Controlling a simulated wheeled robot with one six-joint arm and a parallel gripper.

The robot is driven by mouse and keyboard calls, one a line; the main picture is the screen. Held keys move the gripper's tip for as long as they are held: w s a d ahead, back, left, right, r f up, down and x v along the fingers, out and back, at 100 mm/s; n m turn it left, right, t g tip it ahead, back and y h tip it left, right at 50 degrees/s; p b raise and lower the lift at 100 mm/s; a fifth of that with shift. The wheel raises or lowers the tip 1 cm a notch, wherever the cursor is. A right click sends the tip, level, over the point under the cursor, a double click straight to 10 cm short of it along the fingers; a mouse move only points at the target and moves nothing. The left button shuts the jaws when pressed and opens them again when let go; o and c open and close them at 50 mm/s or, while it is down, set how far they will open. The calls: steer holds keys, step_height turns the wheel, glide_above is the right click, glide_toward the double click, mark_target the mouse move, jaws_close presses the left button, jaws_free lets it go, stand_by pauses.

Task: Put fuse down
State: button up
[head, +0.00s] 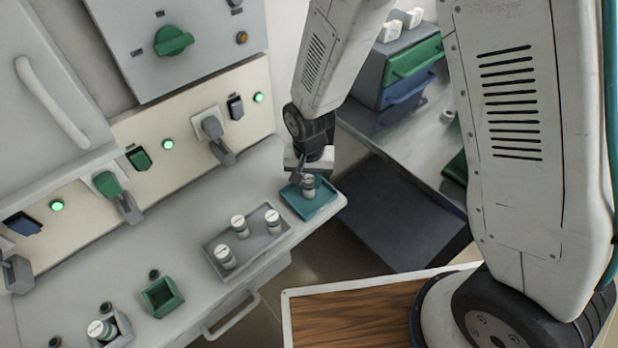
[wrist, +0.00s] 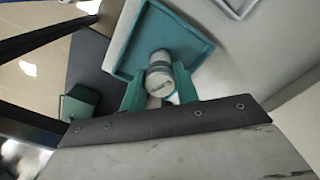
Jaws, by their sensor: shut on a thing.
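My gripper (head: 302,181) is over the teal tray (head: 323,205) at the right end of the counter. It is shut on a grey and white cylindrical fuse (head: 309,184). In the wrist view, the two green fingers of my gripper (wrist: 159,95) stand on either side of the fuse (wrist: 160,66). The teal tray (wrist: 198,45) lies behind the fuse there. I cannot tell whether the fuse touches the tray floor.
A grey tray (head: 213,244) with several similar fuses stands left of the teal tray. A green holder (head: 162,297) and a grey holder with a fuse (head: 102,329) are farther left. A panel with switches and green lights (head: 168,144) rises behind the counter.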

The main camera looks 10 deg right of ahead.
mark_target(308, 179)
steer(key=o, duration=1)
steer(key=shift+f, duration=0.1)
steer(key=s+d+r, duration=0.1)
steer(key=d+r, duration=0.2)
steer(key=r, duration=0.7)
steer(key=s+d+r, duration=0.1)
steer(key=d+r, duration=0.2)
steer(key=r, duration=0.7)
steer(key=s+d+r+n, duration=0.1)
steer(key=s+d+r, duration=0.5)
steer(key=s, duration=0.3)
steer(key=s+d+r+n+t, duration=0.1)
steer(key=s+d+r, duration=0.5)
steer(key=s+d, duration=0.2)
steer(key=shift+s+d+r, duration=0.25)
steer(key=shift+s+d, duration=0.1)
